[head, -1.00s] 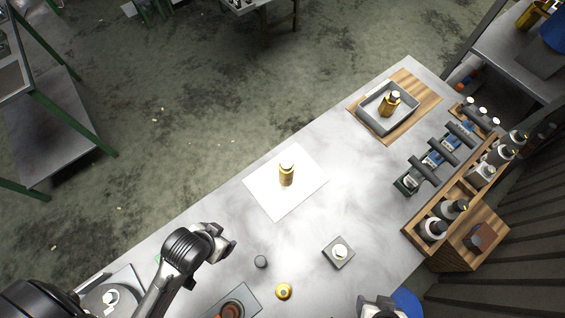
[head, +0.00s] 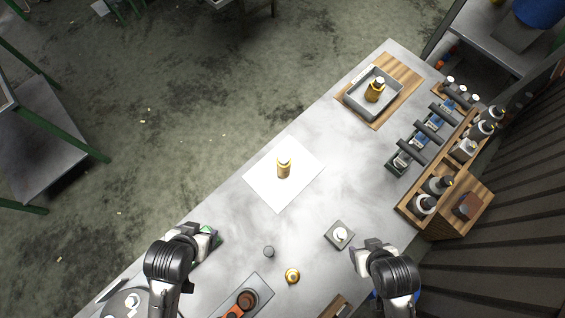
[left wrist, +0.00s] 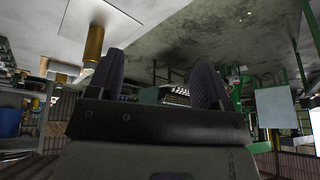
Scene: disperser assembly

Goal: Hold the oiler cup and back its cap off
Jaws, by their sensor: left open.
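The oiler cup (head: 284,168) appears to be the upright brass bottle-shaped piece on the white sheet (head: 262,190) in the middle of the bench. A cap sits on its top. In the left wrist view, a brass cylinder (left wrist: 93,42) shows beyond the left finger, beside a white sheet. My left gripper (head: 210,241) is open at the bench's near left, well apart from the cup. In the left wrist view its fingers (left wrist: 157,85) are spread with nothing held between them. My right gripper (head: 358,258) is at the lower right, apart from the cup; its jaw opening is unclear.
A similar brass bottle (head: 375,90) stands in a grey tray (head: 352,102) at the back. A dark knob (head: 268,251), a small brass part (head: 292,276) and a square block (head: 339,235) lie in front. A wooden bottle rack (head: 408,207) stands right. Bench around the sheet is clear.

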